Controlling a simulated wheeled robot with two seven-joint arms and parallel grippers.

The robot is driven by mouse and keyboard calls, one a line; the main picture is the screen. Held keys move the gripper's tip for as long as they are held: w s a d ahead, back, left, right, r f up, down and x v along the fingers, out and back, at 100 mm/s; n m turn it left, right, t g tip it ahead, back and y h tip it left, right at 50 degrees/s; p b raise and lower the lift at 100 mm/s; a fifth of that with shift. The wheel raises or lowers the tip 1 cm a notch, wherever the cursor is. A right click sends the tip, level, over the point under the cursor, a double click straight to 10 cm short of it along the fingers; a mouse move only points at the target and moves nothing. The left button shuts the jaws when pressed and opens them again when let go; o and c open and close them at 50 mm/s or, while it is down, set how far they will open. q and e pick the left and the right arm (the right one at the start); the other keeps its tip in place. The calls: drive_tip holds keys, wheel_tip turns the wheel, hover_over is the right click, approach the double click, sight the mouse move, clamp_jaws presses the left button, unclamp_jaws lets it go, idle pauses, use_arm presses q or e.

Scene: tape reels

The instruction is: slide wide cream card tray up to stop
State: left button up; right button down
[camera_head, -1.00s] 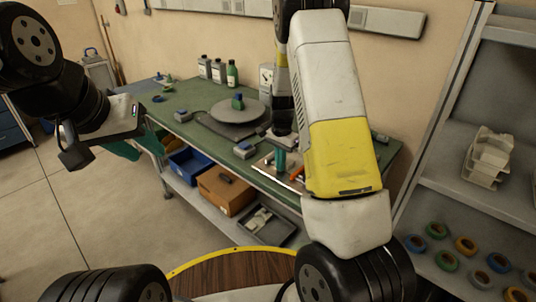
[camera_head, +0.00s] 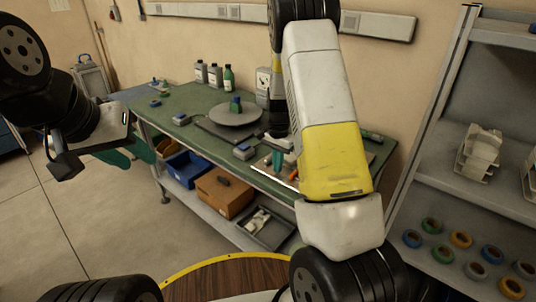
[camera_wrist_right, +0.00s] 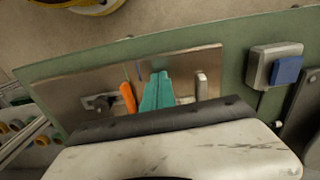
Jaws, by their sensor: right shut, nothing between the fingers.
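A cream, tray-like piece (camera_head: 478,155) with folded-looking sides stands on the middle shelf at the right in the head view. Part of a second pale piece (camera_head: 530,180) shows at the right edge. I cannot tell which is the wide one, and I see no clear stop. My right gripper (camera_head: 277,160) is over the bench, far left of the shelf, partly hidden by my arm. Its teal fingers are shut and empty, also in the right wrist view (camera_wrist_right: 158,90). My left gripper (camera_head: 125,155) hangs at the left, away from the shelf; its finger gap is unclear.
Several coloured tape reels (camera_head: 461,239) lie on the lower shelf at the right. The green bench (camera_head: 190,130) carries a round grey plate (camera_head: 236,111), bottles and small blocks. Blue and orange bins (camera_head: 222,191) stand below. A shelf upright (camera_head: 440,110) borders the shelf's left side.

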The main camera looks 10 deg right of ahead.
drive_tip(key=shift+s+a+r, duration=0.1)
drive_tip(key=shift+a+r, duration=0.1)
drive_tip(key=shift+r, duration=0.4)
drive_tip(key=shift+d+r, duration=0.15)
drive_tip(key=shift+r, duration=0.15)
drive_tip(key=s+a+r+n+t+y, duration=0.1)
drive_tip(key=s+r, duration=0.1)
drive_tip(key=r, duration=0.6)
drive_tip(key=s+r+n, duration=0.1)
drive_tip(key=s+r, duration=0.1)
drive_tip(key=r, duration=0.5)
drive_tip(key=s+a+r+n+t, duration=0.1)
drive_tip(key=s+r+n, duration=0.2)
drive_tip(key=s, duration=0.4)
drive_tip(key=s+a+r+n+t, duration=0.2)
drive_tip(key=s+r, duration=0.2)
drive_tip(key=s, duration=0.4)
drive_tip(key=s+a+r+n+t+y, duration=0.1)
drive_tip(key=s+r+n+t, duration=0.1)
drive_tip(key=s, duration=0.6)
wheel_tip(320, 180, up, 2)
drive_tip(key=shift+s+a+r+n, duration=0.2)
drive_tip(key=shift+a+n, duration=0.15)
drive_tip(key=shift+n, duration=0.45)
